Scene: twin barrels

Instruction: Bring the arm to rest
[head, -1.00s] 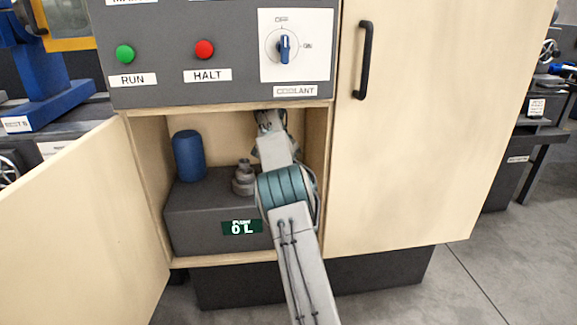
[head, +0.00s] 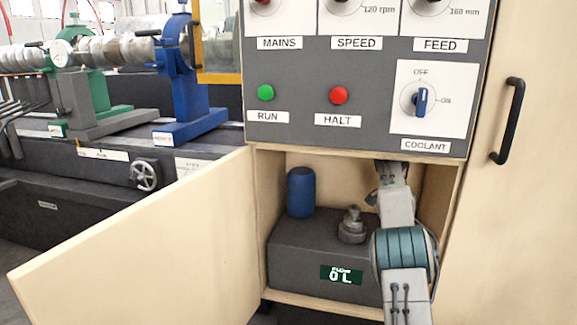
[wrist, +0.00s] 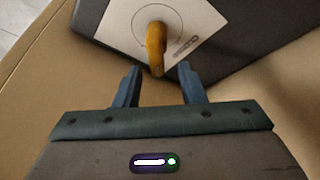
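My arm (head: 403,245) reaches into the open compartment of the cabinet in the head view. Its far end goes up behind the lower edge of the control panel, so my gripper is hidden there. In the wrist view my gripper (wrist: 158,84) has its two blue-grey fingers apart with nothing between the tips. A yellow curved handle (wrist: 156,45) on a white labelled plate (wrist: 187,30) lies just beyond the fingertips. I cannot tell its exact distance from them.
The compartment holds a blue can (head: 300,192) and a dark grey tank (head: 310,255) with a grey cap (head: 352,226). An open cabinet door (head: 140,245) stands to the left. The control panel (head: 300,75) overhangs the arm. A closed door with a black handle (head: 508,120) is right.

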